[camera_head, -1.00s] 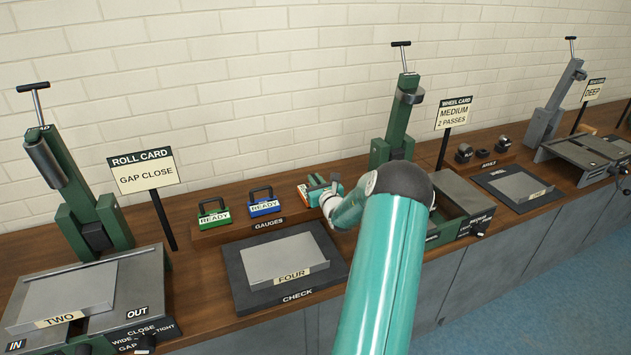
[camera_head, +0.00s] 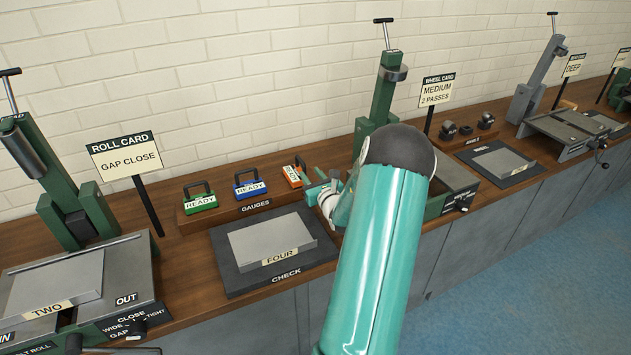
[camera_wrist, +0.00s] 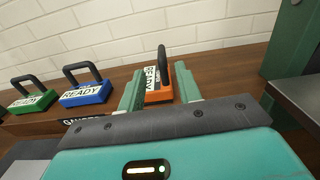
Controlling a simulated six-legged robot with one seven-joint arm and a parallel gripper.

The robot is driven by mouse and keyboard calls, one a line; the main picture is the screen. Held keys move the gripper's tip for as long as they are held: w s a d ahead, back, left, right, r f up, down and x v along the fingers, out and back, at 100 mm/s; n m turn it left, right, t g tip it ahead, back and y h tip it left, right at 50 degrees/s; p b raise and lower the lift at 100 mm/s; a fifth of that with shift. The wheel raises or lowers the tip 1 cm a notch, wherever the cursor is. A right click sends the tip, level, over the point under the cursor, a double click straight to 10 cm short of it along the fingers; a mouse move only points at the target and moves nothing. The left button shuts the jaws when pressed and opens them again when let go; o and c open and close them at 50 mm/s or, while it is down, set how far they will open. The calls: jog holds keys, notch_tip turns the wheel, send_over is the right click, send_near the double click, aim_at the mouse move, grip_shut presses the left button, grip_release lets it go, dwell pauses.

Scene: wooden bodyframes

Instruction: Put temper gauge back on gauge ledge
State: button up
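The orange gauge (camera_head: 292,176), which I take to be the temper gauge, stands upright with its dark handle on the right end of the wooden gauge ledge (camera_head: 222,215), labelled GAUGES. My gripper (camera_head: 314,184) is just right of it, apart from it in the head view. In the wrist view, the open green fingers of my gripper (camera_wrist: 160,88) show on either side of the orange gauge (camera_wrist: 158,94), which sits beyond them. Its READY label is partly hidden by the left finger.
A green gauge (camera_head: 200,199) and a blue gauge (camera_head: 250,188) stand left on the same ledge. The CHECK plate (camera_head: 235,282) with a grey FOUR slab (camera_head: 270,245) lies in front. A green machine (camera_head: 383,95) stands behind my arm.

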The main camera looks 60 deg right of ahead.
jog(key=w+a+r+n+t+y, duration=0.1)
jog(key=w+a+r+n+y, duration=0.25)
jog(key=a, duration=0.35)
jog(key=w+a+r+n+y, duration=0.2)
jog(key=a+r+n+y, duration=0.15)
jog(key=a, duration=0.35)
jog(key=w+a+r+n+t+y, duration=0.1)
jog(key=w+a+r+n+y, duration=0.15)
jog(key=a+n+y, duration=0.4)
jog(key=a+r+n+g+y, duration=0.2)
jog(key=a+n+g, duration=0.15)
jog(key=a, duration=0.65)
jog(key=a+r+n+g+y, duration=0.1)
jog(key=a+r+n+g, duration=0.3)
jog(key=a, duration=0.6)
jog(key=s+a+n+g+h, duration=0.1)
jog(key=s+a+n+g, duration=0.4)
jog(key=s+a+n, duration=0.7)
jog(key=s+a+r+n+h, duration=0.1)
jog(key=s+r+n+h, duration=0.1)
jog(key=s+n+h, duration=0.4)
jog(key=s+n, duration=0.2)
jog(key=s, duration=0.1)
jog(key=shift+s+a+r+n+t, duration=0.3)
jog(key=shift+s+a+t, duration=0.05)
jog(key=shift+s, duration=0.05)
